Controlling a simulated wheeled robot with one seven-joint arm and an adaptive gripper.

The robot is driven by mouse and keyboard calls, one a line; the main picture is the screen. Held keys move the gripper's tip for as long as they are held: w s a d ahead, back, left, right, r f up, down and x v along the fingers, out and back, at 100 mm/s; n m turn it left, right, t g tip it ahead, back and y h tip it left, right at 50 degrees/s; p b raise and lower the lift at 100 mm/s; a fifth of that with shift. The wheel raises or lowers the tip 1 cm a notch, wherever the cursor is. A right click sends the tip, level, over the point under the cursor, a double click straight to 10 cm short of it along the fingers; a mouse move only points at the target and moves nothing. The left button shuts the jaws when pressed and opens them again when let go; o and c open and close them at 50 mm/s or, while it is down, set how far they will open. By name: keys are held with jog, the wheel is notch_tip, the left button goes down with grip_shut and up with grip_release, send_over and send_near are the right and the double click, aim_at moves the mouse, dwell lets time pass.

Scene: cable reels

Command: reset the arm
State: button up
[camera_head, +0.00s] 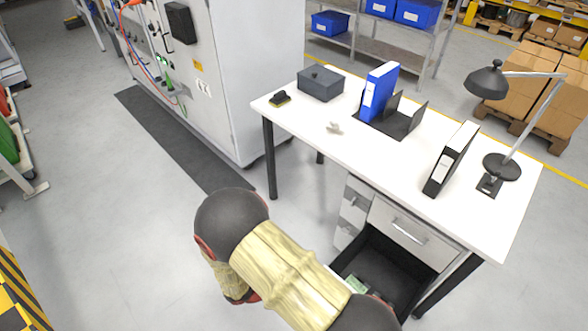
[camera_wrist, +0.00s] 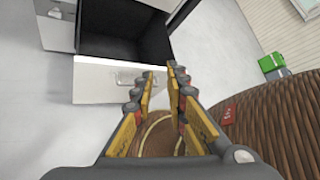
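My arm reaches across the bottom middle of the head view, with dark rounded joints and a tan cover. My gripper (camera_wrist: 160,72) shows in the wrist view, its two yellow-padded fingers apart and nothing visibly held between them. It points toward an open dark drawer (camera_wrist: 125,45) with a pale front. The gripper itself cannot be made out in the head view.
The white desk (camera_head: 400,190) holds a grey box (camera_head: 320,83), a blue binder (camera_head: 378,90), a black binder (camera_head: 452,158) and a lamp (camera_head: 500,165). Its open drawer (camera_head: 385,270) sticks out near my arm.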

jog(key=w+d+r+m+g+y+p, duration=0.1)
jog(key=d+r+m+y, duration=0.2)
jog(key=r+m, duration=0.65)
jog(key=w+d+r+m+g+y+p, duration=0.1)
jog(key=d+r+m+g+y, duration=0.3)
jog(key=r, duration=1.1)
jog(key=s+d+r+m+t+y, duration=0.1)
jog(key=s+r+m+t, duration=0.1)
jog(key=r+m, duration=0.3)
jog(key=s+d+r+m+t+y+p, duration=0.1)
jog(key=s+d+r+m+t+y, duration=0.1)
jog(key=r, duration=0.7)
jog(key=s+d+r+m+t+y+p, duration=0.1)
jog(key=s+r+m+t, duration=0.3)
jog(key=r+m, duration=0.3)
jog(key=shift+s+d+m+y, duration=0.3)
jog(key=shift+s+m+y, duration=0.1)
jog(key=shift+s, duration=0.45)
